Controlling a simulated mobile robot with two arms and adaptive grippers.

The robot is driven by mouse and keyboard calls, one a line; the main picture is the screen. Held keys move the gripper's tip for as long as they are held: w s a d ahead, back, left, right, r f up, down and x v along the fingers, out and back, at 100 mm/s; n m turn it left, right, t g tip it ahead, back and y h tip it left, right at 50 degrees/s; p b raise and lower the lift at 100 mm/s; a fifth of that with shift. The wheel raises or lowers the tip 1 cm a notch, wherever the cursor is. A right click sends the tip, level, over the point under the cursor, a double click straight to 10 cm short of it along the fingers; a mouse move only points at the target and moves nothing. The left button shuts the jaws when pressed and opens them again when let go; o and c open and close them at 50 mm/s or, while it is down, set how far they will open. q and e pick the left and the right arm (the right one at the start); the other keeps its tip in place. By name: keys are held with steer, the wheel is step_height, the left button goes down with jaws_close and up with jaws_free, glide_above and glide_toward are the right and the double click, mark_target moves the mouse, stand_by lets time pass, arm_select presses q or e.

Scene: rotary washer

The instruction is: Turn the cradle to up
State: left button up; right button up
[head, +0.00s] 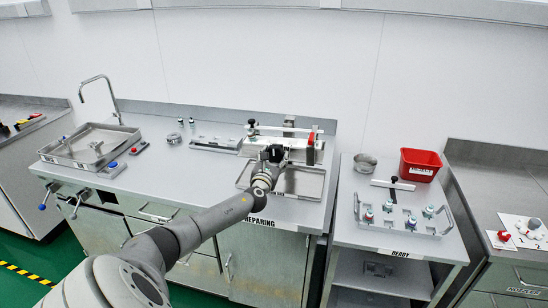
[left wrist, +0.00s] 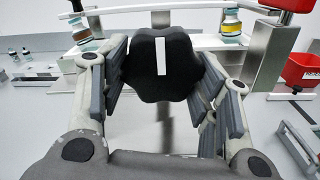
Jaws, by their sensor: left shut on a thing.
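The washer with its cradle (head: 296,152) stands at the back of the middle counter, partly hidden by my left gripper. My left gripper (head: 273,154) is in front of it. In the left wrist view, my left gripper (left wrist: 165,85) is shut on a black knob (left wrist: 150,70) whose white stripe stands vertical in the picture. Behind the knob, a bottle with coloured bands (left wrist: 82,30) shows at left and another bottle (left wrist: 231,22) at right, both on the cradle; their tops are cut off or small. My right gripper is not in view.
A metal tray (head: 316,183) lies below the washer. A sink (head: 80,145) is at left. On the right cart are a rack with several bottles (head: 360,208), a red bin (head: 420,164) and a metal bowl (head: 365,164).

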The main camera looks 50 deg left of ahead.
arm_select(q)
steer(key=shift+f+m, duration=0.15)
steer(key=shift+m, duration=0.35)
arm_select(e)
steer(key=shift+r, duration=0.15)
arm_select(q)
steer(key=o, duration=1.4)
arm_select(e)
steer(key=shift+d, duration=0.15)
arm_select(q)
steer(key=shift+s+d, duration=0.35)
steer(key=shift+s, duration=0.3)
steer(key=v, duration=1)
steer(key=shift+s+d, duration=0.15)
steer(key=shift+s, duration=0.1)
